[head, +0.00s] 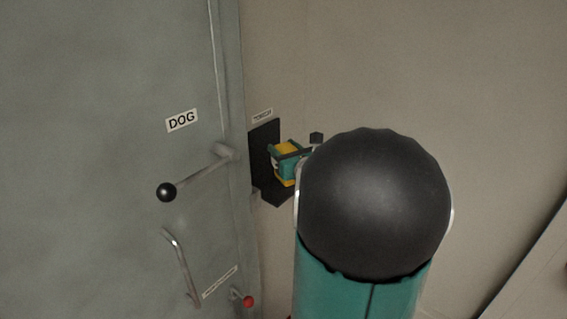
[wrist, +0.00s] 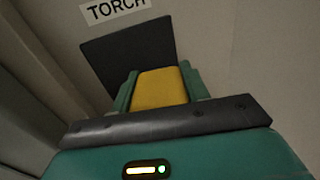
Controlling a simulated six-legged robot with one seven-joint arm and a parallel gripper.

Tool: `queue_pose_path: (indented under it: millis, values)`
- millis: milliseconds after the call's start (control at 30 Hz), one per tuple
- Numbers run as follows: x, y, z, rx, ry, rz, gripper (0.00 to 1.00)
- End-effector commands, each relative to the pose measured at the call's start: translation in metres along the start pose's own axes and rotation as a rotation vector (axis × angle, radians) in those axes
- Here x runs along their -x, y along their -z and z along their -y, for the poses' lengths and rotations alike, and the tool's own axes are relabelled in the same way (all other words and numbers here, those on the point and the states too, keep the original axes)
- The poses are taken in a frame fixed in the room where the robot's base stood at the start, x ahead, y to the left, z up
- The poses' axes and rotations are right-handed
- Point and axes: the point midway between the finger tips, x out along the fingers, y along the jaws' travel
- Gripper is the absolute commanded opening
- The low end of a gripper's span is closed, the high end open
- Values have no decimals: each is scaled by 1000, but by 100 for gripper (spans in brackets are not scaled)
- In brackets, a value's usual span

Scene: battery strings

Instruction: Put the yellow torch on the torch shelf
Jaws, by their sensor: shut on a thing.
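The yellow torch (wrist: 160,88) is held between the two green fingers of my gripper (wrist: 160,82) in the wrist view. In the head view the torch (head: 288,148) shows yellow above and below my gripper (head: 285,163). The torch shelf (head: 277,193) is a dark bracket with an upright back plate on the wall. The torch is in front of the back plate and above the shelf's base. I cannot tell whether it touches the base. The back plate also shows in the wrist view (wrist: 125,50), under a TORCH label. My arm hides the shelf's right side.
A grey-green steel door (head: 120,90) stands left of the shelf, with a DOG label (head: 182,121). A lever with a black ball knob (head: 167,192) juts from it. Below are a bar handle (head: 181,265) and a red knob (head: 248,301). The wall at right is bare.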

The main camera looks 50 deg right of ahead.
Motion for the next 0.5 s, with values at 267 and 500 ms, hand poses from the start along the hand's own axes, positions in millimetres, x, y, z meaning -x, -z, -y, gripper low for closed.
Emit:
queue_pose_path:
  millis: [267,500]
  values:
    - [-2,39,0,-3,1,-1,12]
    - [-2,43,0,0,1,2,12]
